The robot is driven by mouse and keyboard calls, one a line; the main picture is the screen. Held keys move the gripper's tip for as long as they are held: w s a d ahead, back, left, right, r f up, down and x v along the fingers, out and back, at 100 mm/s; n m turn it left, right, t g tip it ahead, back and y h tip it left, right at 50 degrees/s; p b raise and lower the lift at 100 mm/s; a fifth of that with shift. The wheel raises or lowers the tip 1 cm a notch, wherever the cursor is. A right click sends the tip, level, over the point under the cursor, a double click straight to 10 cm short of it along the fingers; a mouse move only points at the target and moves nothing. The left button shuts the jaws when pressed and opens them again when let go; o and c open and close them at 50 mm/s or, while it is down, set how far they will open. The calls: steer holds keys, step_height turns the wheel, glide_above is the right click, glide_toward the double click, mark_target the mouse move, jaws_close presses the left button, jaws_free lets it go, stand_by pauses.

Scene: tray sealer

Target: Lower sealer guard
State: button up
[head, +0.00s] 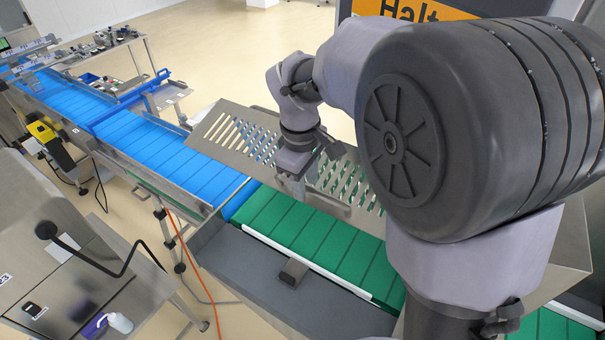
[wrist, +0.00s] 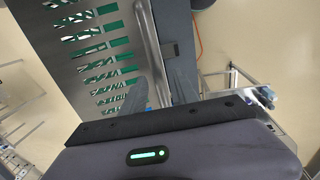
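The sealer guard is a slotted bare-metal panel (head: 232,130). In the head view it stands raised and tilted above the green belt, its lower edge running down to the right. My gripper (head: 298,192) points down at the middle of that lower edge. In the wrist view the guard (wrist: 84,15) fills the upper left, with green showing through its slots. My gripper's fingers (wrist: 160,92) stand apart, with the guard's bent metal edge running between them. I cannot tell whether either finger touches it. My arm hides the guard's right part in the head view.
The green slatted belt (head: 285,221) runs below the guard, and the blue conveyor (head: 170,147) joins it from the left. A grey ledge with a small dark block (head: 292,271) lies in front. A metal bench with a white bottle (head: 120,322) stands lower left.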

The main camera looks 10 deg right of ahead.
steer(key=shift+w+f, duration=0.1)
steer(key=shift+w, duration=0.25)
steer(key=shift+s, duration=0.25)
jaws_close()
stand_by(0.8)
